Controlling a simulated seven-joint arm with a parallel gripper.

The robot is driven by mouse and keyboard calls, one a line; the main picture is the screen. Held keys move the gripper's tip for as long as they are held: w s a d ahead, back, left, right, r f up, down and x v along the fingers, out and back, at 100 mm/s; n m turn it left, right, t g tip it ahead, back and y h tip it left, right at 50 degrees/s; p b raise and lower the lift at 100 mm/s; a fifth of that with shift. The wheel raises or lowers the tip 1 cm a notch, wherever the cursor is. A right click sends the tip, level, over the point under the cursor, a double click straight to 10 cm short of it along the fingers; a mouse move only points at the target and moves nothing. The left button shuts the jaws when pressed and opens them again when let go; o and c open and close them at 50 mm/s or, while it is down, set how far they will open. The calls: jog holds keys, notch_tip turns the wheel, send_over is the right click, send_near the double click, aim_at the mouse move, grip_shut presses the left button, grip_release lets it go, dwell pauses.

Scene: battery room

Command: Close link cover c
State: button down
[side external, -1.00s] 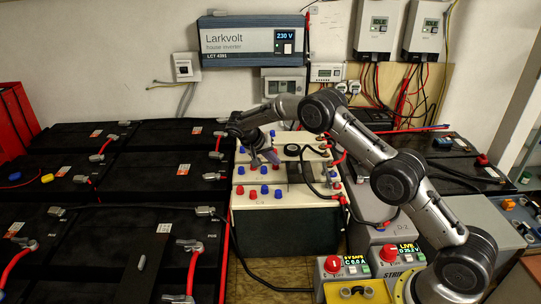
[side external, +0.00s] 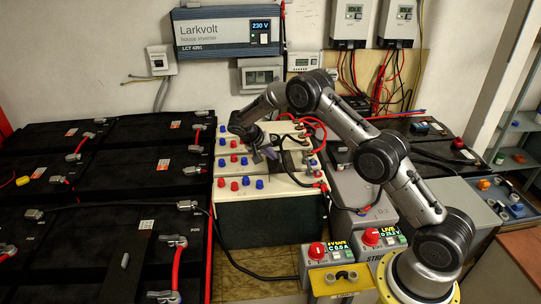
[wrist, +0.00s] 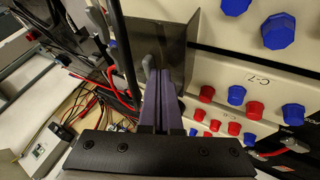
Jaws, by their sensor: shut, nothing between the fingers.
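My gripper (side external: 266,154) is above the white-topped battery bank (side external: 270,226) in the side external view. Its purple-grey fingers (wrist: 160,110) are together and empty in the wrist view. A dark, flat panel (wrist: 172,35), which looks like link cover c, stands just beyond the fingertips, beside the cell marked C-7 (wrist: 235,70). A grey knob or tab (wrist: 149,68) shows against its left part. The fingers overlap the panel's lower part in the picture; I cannot tell whether they touch it. Whether the panel is fully upright is unclear, and in the side external view my gripper hides most of it.
Blue terminal caps (wrist: 278,32) and red caps (wrist: 207,93) stand close to the right of the fingers. Black and red cables (side external: 318,130) loop on the right side of the bank. Black batteries (side external: 110,200) fill the left. Two control boxes (side external: 328,260) stand in front.

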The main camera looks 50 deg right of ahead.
jog(key=s+d, duration=0.8)
jog(key=shift+s+d, duration=0.2)
